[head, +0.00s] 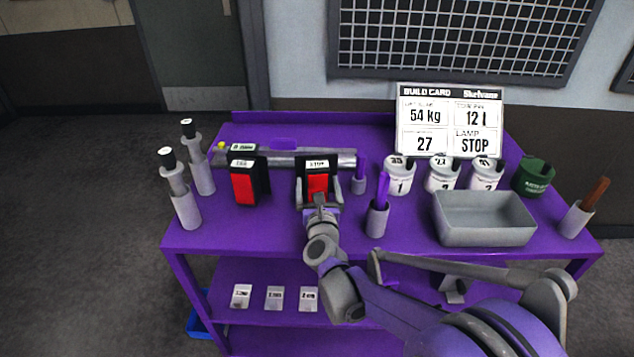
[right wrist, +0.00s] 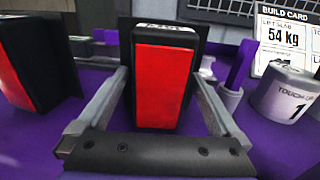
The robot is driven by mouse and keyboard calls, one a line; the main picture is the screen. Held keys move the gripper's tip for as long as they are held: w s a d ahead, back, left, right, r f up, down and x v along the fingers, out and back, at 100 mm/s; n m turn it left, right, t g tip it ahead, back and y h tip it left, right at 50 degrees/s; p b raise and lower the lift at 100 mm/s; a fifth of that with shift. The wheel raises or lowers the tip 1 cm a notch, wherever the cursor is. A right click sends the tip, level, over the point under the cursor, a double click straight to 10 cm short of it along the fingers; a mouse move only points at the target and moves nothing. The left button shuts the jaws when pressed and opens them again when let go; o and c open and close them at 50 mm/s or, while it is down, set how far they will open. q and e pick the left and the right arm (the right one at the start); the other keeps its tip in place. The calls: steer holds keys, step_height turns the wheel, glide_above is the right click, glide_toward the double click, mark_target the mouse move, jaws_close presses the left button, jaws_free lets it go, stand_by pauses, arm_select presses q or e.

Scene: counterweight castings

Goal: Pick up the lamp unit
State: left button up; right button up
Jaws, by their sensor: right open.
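Two black lamp units with red faces stand upright on the purple cart (head: 270,236). The right lamp unit (head: 317,184) has a white label on top that seems to read STOP, too small to be sure. My right gripper (head: 319,198) is open in front of it. In the right wrist view the fingers of the right gripper (right wrist: 160,105) lie on either side of this lamp unit (right wrist: 160,85), with gaps showing beside its red face. The left lamp unit (head: 244,186) stands apart; it also shows in the right wrist view (right wrist: 15,70). My left gripper is not in view.
A build card (head: 450,120) reading LAMP STOP stands at the back. White canisters (head: 399,178), a green canister (head: 533,177) and a grey bin (head: 485,220) are on the right. A purple-handled tool in a holder (head: 377,218) is close right of my gripper. Grey cylinders (head: 184,205) stand left.

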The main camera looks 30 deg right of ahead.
steer(key=shift+c, duration=0.3)
jaws_close()
steer(key=shift+r, duration=0.1)
